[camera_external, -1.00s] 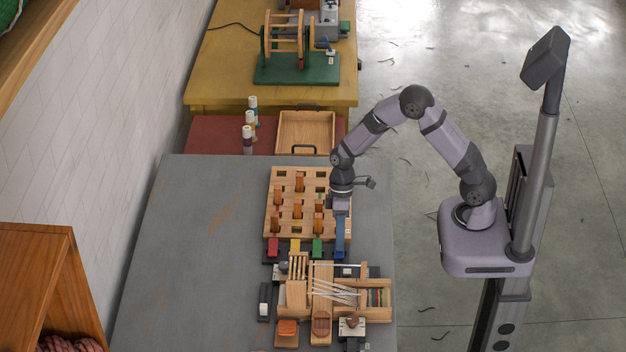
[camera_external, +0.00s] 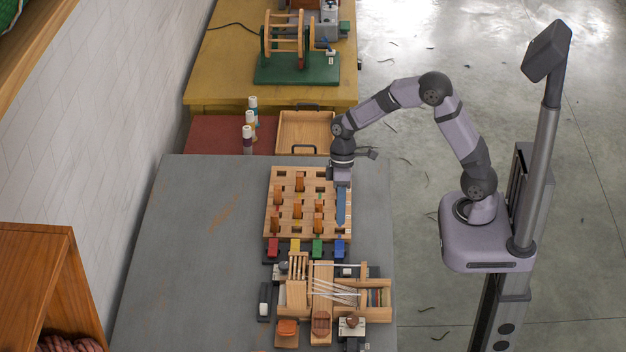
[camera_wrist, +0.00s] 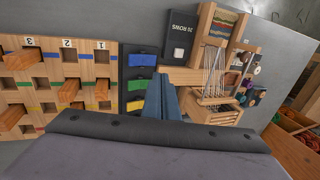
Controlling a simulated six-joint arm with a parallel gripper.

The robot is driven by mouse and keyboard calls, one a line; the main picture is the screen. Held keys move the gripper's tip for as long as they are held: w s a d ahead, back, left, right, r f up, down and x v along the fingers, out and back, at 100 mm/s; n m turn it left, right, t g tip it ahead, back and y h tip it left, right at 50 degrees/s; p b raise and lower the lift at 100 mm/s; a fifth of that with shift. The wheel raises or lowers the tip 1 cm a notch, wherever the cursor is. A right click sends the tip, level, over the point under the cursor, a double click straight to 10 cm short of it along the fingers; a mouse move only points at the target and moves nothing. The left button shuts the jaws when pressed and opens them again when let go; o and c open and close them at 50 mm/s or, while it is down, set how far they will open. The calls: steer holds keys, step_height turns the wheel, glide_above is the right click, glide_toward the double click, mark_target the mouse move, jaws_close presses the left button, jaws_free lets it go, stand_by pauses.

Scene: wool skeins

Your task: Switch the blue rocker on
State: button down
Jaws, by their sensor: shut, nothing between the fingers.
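A row of coloured rockers lies along the near edge of the pegged board. The blue rocker (camera_external: 340,247) is at the right end, beside the green rocker (camera_external: 318,248). The blue rocker also shows in the wrist view (camera_wrist: 142,60), at the top of its dark strip. I cannot tell from its tilt whether it is on or off. My gripper (camera_external: 341,225) points down with its blue fingers shut and empty. It is over the board's right edge, just behind the blue rocker and apart from it. In the wrist view the fingertips (camera_wrist: 161,75) appear just below and right of the blue rocker.
The yellow rocker (camera_external: 295,247) and red rocker (camera_external: 273,248) complete the row. The wooden board (camera_external: 272,214) holds several orange pegs. A small wooden loom (camera_external: 376,284) stands close in front of the rockers. The grey table (camera_external: 190,260) is clear to the left.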

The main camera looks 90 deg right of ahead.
steer(key=shift+r, duration=1.85)
steer(key=s+d+f+m+h, duration=0.2)
steer(key=s+f+m+h, duration=0.15)
steer(key=s+f, duration=0.45)
steer(key=s+a+r+n, duration=0.3)
steer(key=s+a+r, duration=0.1)
steer(key=s+a, duration=0.3)
steer(key=shift+s, duration=0.2)
steer(key=shift+r+n, duration=0.1)
steer(key=shift+n, duration=0.15)
